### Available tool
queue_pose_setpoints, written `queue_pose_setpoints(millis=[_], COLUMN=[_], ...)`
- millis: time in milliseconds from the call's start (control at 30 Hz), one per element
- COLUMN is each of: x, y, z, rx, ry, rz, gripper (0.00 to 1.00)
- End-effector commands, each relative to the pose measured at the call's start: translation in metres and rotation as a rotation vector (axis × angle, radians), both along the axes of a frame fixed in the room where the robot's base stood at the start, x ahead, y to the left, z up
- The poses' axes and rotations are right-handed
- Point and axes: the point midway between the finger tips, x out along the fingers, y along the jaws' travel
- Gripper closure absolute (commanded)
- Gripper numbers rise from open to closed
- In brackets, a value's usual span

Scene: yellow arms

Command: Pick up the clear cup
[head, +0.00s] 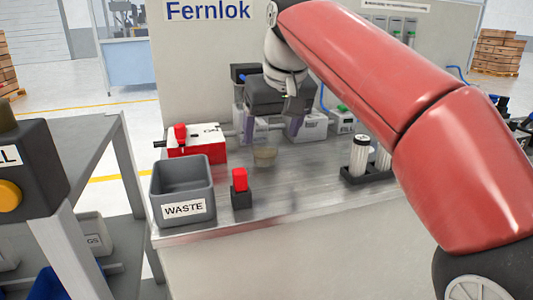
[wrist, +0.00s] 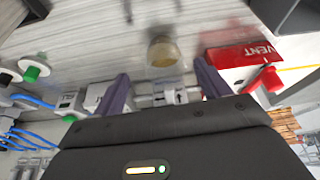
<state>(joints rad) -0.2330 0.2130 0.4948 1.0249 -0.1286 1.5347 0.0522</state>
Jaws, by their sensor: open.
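The clear cup (head: 265,156) stands on the metal worktop, a small see-through vessel with a yellowish tint. In the wrist view the cup (wrist: 163,51) lies beyond the fingertips, roughly between their lines. My gripper (head: 273,128) is open with purple fingers, above the worktop and just above and behind the cup in the head view. In the wrist view my gripper (wrist: 158,85) has nothing between its fingers. No contact with the cup shows.
A grey WASTE bin (head: 182,188) and a red-topped black block (head: 240,188) stand at the front left. A red and white box (head: 197,143) sits behind them. A black rack with white cylinders (head: 361,160) stands at the right. Worktop between block and rack is clear.

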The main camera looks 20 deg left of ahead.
Motion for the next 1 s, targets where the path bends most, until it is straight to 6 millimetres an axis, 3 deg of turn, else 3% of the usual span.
queue_pose_setpoints(millis=[400,633,1000], x=[0.015,0.016,0.016], y=[0.019,0.019,0.019], z=[-0.046,-0.047,-0.047], rx=[0.0,0.0,0.0], ry=[0.001,0.0,0.0], rz=[-0.001,-0.001,-0.001], gripper=[0.25,0.25,0.72])
